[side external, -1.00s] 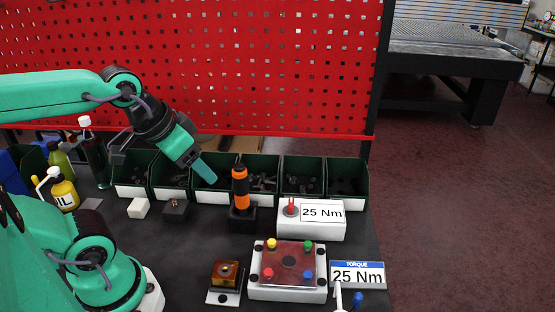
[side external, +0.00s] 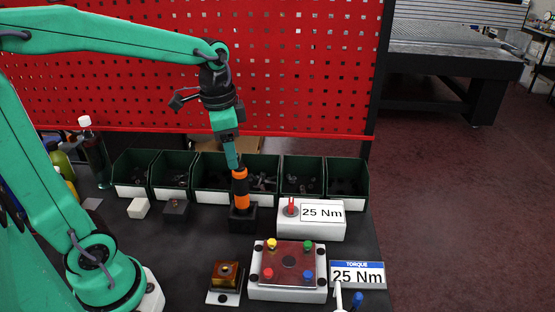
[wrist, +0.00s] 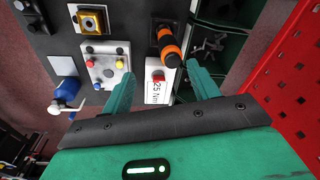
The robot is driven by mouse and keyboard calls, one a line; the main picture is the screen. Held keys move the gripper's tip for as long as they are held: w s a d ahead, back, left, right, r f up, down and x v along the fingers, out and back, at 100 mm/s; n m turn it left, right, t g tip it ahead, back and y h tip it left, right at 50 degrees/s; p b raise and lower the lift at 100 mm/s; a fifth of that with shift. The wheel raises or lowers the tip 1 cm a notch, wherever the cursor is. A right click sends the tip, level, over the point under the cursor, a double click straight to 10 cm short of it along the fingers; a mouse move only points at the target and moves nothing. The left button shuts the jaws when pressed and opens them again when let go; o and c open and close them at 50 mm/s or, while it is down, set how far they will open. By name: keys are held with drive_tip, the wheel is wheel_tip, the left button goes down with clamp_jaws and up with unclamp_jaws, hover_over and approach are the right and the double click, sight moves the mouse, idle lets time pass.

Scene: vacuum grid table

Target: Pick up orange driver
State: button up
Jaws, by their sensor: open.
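The orange driver (side external: 240,190), with black bands, stands upright in a black holder (side external: 243,220) in the side view. In the wrist view the driver (wrist: 167,42) appears beyond the fingertips, toward the right finger. My gripper (side external: 234,165) points down right above the driver's top; in the side view its fingers overlap the top, and I cannot tell whether they touch it. In the wrist view my gripper (wrist: 162,85) has its two green fingers wide apart, with nothing held between them.
Green bins (side external: 284,180) line the back below the red pegboard (side external: 300,70). A white block with a 25 Nm label (side external: 311,228) stands right of the driver. A fixture with coloured knobs (side external: 288,292) and a yellow-brown part (side external: 226,274) are in front.

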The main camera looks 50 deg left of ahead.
sight(240, 165)
drive_tip(key=shift+w+a+f+m+g, duration=0.3)
drive_tip(key=shift+w+a+f+m, duration=0.15)
drive_tip(key=shift+w, duration=0.25)
drive_tip(key=shift+w+a+f+m+g, duration=0.2)
drive_tip(key=shift+w+f+m+g, duration=0.15)
drive_tip(key=shift+w+f, duration=0.25)
drive_tip(key=shift+w+d+f, duration=0.1)
drive_tip(key=shift+w+f, duration=0.05)
drive_tip(key=shift+f, duration=3.65)
drive_tip(key=c, duration=1.2)
drive_tip(key=shift+o, duration=0.2)
drive_tip(key=shift+r, duration=0.1)
